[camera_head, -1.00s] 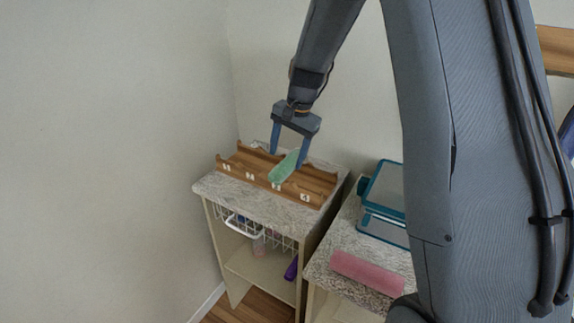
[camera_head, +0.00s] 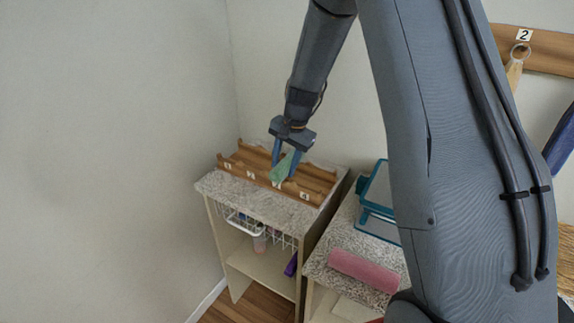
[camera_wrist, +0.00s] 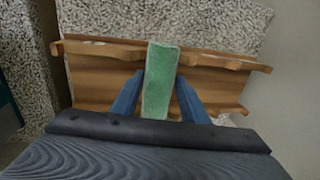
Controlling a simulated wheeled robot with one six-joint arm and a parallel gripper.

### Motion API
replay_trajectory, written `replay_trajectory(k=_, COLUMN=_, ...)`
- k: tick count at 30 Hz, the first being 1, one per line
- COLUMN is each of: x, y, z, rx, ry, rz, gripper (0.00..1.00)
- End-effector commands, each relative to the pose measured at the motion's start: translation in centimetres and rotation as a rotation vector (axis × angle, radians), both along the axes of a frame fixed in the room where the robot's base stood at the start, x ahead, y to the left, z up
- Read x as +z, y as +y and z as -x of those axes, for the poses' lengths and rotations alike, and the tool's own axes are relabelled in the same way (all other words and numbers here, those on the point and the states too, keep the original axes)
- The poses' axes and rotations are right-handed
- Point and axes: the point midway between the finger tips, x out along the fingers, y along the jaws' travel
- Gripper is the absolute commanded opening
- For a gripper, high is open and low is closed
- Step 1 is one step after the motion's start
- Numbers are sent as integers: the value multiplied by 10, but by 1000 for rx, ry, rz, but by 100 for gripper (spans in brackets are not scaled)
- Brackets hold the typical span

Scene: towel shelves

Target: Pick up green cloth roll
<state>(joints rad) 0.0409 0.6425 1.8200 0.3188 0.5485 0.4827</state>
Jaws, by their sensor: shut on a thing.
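The green cloth roll (camera_head: 283,167) is at the wooden rack (camera_head: 234,170) with numbered slots, between the labels 2 and 4. My gripper (camera_head: 285,168) reaches down from above with its two blue fingers shut on the roll's sides. In the wrist view the roll (camera_wrist: 160,75) lies lengthwise between the fingers (camera_wrist: 160,78), across the wooden rack (camera_wrist: 100,75). I cannot tell whether the roll still touches the rack.
The rack stands on a speckled counter (camera_head: 250,201) with a white wire basket (camera_head: 243,224) below. A pink roll (camera_head: 363,270) and a teal-framed box (camera_head: 378,187) sit on the neighbouring counter to the right. A wall is close on the left.

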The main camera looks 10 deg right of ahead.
Motion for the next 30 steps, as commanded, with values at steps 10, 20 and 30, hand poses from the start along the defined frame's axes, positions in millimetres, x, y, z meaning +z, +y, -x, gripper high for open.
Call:
replay_trajectory(k=10, x=12, y=0, z=-1, rx=1, ry=-4, rz=-1, gripper=18)
replay_trajectory(k=20, x=71, y=0, z=-1, rx=1, ry=-5, rz=0, gripper=18)
replay_trajectory(k=30, x=100, y=0, z=0, rx=0, ry=0, rz=0, gripper=18)
